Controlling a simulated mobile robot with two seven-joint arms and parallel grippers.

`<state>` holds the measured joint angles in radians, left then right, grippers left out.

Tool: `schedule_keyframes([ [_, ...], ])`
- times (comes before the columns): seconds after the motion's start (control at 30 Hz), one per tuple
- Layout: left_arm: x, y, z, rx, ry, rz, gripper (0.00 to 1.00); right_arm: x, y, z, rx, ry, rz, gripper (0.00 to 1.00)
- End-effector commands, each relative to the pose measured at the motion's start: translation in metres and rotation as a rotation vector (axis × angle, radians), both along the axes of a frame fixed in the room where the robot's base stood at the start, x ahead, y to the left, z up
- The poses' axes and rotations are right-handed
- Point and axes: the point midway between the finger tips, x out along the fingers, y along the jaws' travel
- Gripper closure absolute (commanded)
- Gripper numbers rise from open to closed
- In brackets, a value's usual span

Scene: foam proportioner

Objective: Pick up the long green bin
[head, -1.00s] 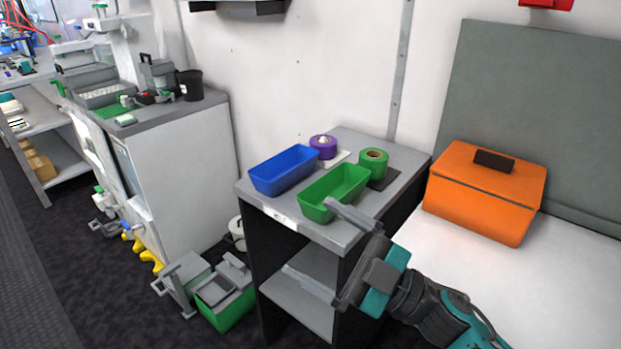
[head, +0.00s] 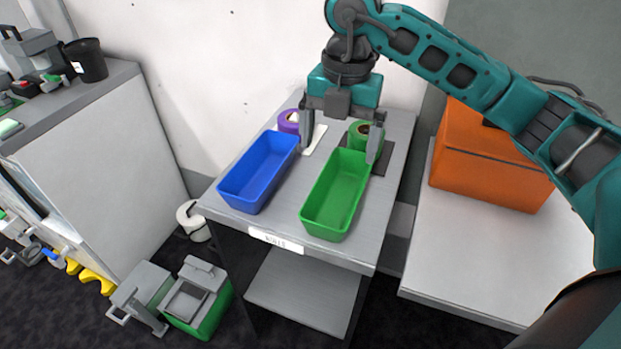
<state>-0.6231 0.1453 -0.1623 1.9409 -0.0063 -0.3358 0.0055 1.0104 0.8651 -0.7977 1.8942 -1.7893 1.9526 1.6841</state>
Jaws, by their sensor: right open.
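The long green bin (head: 335,196) stands upright and empty on the right part of the small grey table (head: 376,240). A long blue bin (head: 258,174) stands to its left. My right gripper (head: 341,152) is open and points down over the back of the table. One finger is by the far end of the blue bin, the other by the far right end of the green bin. I cannot tell whether either finger touches anything. My left gripper is not in view.
A green tape roll (head: 358,135) sits right behind the green bin, and a purple tape roll (head: 289,121) behind the blue one. An orange box (head: 485,165) stands on the white surface to the right. A white cabinet (head: 95,165) is at left.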

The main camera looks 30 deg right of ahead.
Motion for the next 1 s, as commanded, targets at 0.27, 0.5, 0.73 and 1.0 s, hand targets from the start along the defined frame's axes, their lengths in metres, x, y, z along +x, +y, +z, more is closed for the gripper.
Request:
schedule_keyframes([
  [0.27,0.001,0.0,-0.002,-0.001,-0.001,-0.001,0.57,0.0,-0.011,-0.029,-0.047,-0.003,-0.035,0.0],
  [0.5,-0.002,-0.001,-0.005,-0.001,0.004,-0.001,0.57,0.0,-0.01,-0.066,-0.043,-0.005,-0.033,0.0],
  [0.73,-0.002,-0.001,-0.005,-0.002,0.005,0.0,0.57,-0.001,-0.01,-0.085,-0.043,-0.004,-0.031,0.0],
  [1.0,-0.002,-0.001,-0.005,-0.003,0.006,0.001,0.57,-0.003,-0.011,-0.121,-0.042,-0.005,-0.032,0.0],
])
